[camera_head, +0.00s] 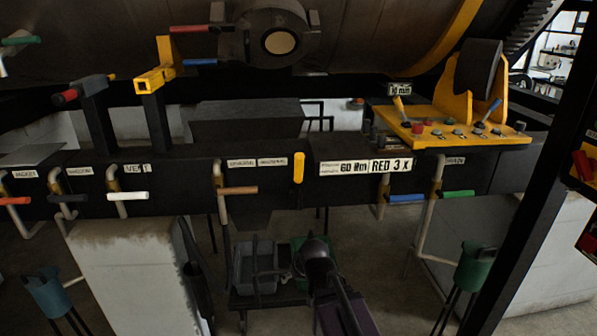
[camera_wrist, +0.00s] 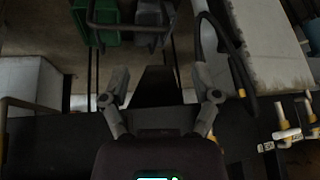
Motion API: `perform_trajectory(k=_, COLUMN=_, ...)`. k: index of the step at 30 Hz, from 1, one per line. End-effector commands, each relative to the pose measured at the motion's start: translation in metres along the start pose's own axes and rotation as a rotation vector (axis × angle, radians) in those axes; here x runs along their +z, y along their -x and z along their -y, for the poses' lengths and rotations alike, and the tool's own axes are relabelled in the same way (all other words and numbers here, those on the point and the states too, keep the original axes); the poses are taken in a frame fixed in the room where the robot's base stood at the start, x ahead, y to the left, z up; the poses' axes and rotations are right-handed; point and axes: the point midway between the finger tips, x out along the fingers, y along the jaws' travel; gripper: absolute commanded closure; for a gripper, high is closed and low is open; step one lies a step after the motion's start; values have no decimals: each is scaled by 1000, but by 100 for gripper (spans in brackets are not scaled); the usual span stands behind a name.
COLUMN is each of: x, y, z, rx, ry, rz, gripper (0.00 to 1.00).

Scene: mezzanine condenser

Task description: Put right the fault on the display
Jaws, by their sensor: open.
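Valve handles hang along the beam: orange (camera_head: 15,201), dark (camera_head: 67,198), white (camera_head: 128,196), brown (camera_head: 238,190), yellow (camera_head: 299,168), blue (camera_head: 406,198) and green (camera_head: 458,193). My gripper (camera_wrist: 162,88) is open in the wrist view, nothing between its fingers. It is apart from every handle; white and yellow handles (camera_wrist: 287,134) show at the lower right.
A large dark cylinder (camera_head: 130,30) lies above the beam. Pale plinths (camera_head: 133,265) stand below. Grey (camera_head: 256,268) and green bins sit under the middle, also in the wrist view (camera_wrist: 106,17). A slanted dark post (camera_head: 520,225) stands right. Buckets (camera_head: 473,268) stand on legs.

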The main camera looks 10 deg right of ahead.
Motion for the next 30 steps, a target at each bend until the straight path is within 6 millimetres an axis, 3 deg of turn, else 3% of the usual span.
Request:
perform_trajectory(k=7, x=-63, y=-8, z=16, rx=-33, ry=66, rz=-327, gripper=21)
perform_trajectory(k=15, x=-123, y=6, z=24, rx=-6, ry=91, rz=-673, gripper=21)
perform_trajectory(k=24, x=-170, y=39, z=17, rx=103, ry=55, rz=-1028, gripper=21)
perform_trajectory(k=30, x=-187, y=64, z=4, rx=224, ry=-5, rz=-1235, gripper=21)
